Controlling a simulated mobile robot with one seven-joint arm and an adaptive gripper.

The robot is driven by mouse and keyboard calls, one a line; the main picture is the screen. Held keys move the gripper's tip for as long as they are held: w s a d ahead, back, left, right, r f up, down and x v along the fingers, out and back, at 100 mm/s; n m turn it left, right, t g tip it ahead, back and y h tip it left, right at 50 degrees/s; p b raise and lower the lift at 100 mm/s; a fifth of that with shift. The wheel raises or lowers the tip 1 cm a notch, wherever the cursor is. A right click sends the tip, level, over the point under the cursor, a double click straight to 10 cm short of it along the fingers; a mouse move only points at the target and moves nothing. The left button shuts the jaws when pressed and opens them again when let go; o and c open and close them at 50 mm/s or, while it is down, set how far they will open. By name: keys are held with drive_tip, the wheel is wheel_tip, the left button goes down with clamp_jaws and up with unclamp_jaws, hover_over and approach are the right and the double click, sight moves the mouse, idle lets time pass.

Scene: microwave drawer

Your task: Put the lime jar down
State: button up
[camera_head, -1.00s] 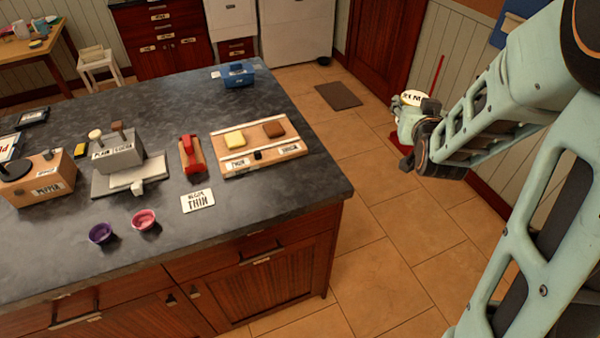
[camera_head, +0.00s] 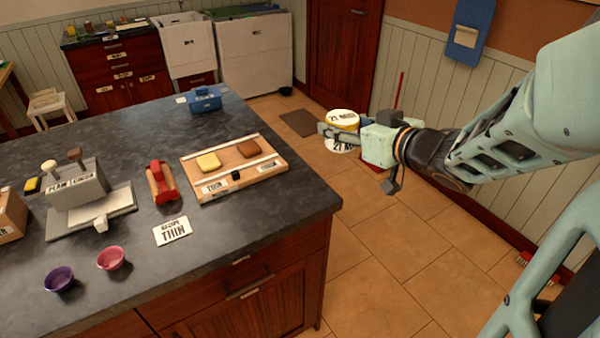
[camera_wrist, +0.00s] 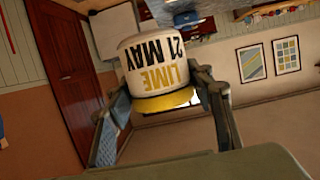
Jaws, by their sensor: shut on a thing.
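The lime jar (camera_head: 342,120) is a white jar with a yellow lid and a dark "21 MAY" label. It is held in the air beyond the right end of the counter, above the tiled floor. In the wrist view the jar (camera_wrist: 155,62) shows the words "LIME 21 MAY", with its yellow lid toward my gripper's palm. My gripper (camera_head: 340,133) is shut on the jar, with one finger on each side of it. In the wrist view my gripper's fingers (camera_wrist: 165,105) flank the lid.
White appliances (camera_head: 240,50) stand behind.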

drive_tip(key=s+a+f+n+g+y+b, duration=0.2)
drive_tip(key=s+f+n+y+b, duration=0.1)
drive_tip(key=s+f, duration=0.25)
drive_tip(key=w+a+f, duration=0.2)
drive_tip(key=w, duration=0.1)
drive_tip(key=w+a+f+b, duration=0.1)
drive_tip(key=w+a+f, duration=0.2)
drive_tip(key=w+a+f+b, duration=0.1)
drive_tip(key=w+a+f, duration=0.1)
drive_tip(key=w+f, duration=0.1)
drive_tip(key=shift+w+a+f, duration=0.25)
drive_tip(key=shift+w, duration=0.3)
drive_tip(key=shift+w+a+f+b, duration=0.15)
drive_tip(key=shift+f+b, duration=0.15)
drive_tip(key=shift+f, duration=0.7)
drive_tip(key=shift+w+a+f+b, duration=0.15)
drive_tip(key=shift+f+b, duration=0.1)
drive_tip(key=shift+f, duration=0.7)
drive_tip(key=shift+f, duration=0.1)
drive_tip(key=shift+f, duration=0.15)
drive_tip(key=o, duration=1.3)
drive_tip(key=shift+d, duration=0.1)
